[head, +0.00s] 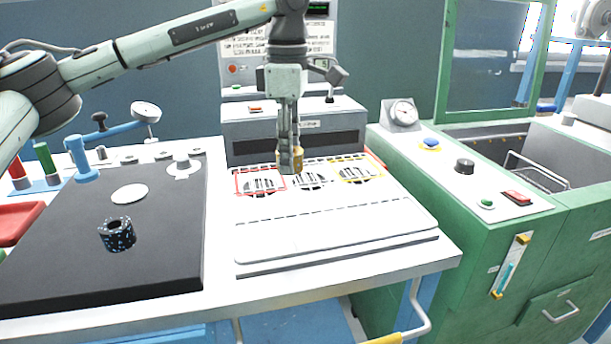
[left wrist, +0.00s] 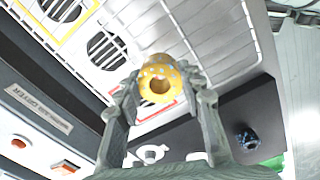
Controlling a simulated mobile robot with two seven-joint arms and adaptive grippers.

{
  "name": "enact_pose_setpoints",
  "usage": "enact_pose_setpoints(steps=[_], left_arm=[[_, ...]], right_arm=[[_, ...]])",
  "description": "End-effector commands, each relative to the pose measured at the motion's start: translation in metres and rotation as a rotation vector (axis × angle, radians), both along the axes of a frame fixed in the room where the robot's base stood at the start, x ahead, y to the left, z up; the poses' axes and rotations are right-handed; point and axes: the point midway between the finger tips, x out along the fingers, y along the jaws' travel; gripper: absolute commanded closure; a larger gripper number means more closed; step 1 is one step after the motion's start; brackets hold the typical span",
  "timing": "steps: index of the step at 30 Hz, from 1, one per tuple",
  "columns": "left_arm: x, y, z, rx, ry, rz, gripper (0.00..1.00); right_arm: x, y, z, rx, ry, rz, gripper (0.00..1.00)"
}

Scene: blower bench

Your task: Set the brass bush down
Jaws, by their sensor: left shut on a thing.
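The brass bush (head: 298,160) is a short yellow-gold ring with droplets on it. My left gripper (head: 289,158) points down and is shut on it, over the back part of the white blower plate (head: 330,224). The left wrist view shows the bush (left wrist: 160,70) between the two fingertips (left wrist: 160,86), its bore facing the camera. The plate has three round slotted grilles: one outlined red (head: 260,183), a middle one without coloured outline (head: 309,181), one outlined yellow (head: 358,173). The bush appears above the plate; the exact gap is unclear. My right gripper is out of view.
A dark speckled bush (head: 117,235) stands on the black mat (head: 150,270) at left, near a white disc (head: 130,194). The grey dryer box (head: 295,130) stands right behind the plate. A green machine (head: 450,215) is at right. The plate's front half is clear.

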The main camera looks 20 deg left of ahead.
Motion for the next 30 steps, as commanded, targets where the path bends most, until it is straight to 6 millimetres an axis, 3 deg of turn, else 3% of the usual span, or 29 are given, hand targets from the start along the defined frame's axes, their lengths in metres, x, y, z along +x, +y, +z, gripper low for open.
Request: enact_pose_setpoints(steps=[6, 11, 17, 29, 30], left_arm=[[0.013, -0.021, -0.014, 0.000, -0.001, 0.000, 1.00], [0.014, -0.022, -0.025, -0.001, 0.000, 0.001, 1.00], [0.013, -0.021, -0.053, -0.001, 0.000, 0.002, 1.00], [0.014, -0.021, -0.059, -0.001, -0.002, 0.002, 1.00], [0.014, -0.021, -0.058, -0.001, -0.001, 0.002, 0.59]], right_arm=[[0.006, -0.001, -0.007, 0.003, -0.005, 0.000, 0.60], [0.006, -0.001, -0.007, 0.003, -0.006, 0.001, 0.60], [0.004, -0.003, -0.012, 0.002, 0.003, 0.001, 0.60], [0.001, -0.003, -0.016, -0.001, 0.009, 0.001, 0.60], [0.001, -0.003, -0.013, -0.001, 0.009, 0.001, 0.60]])
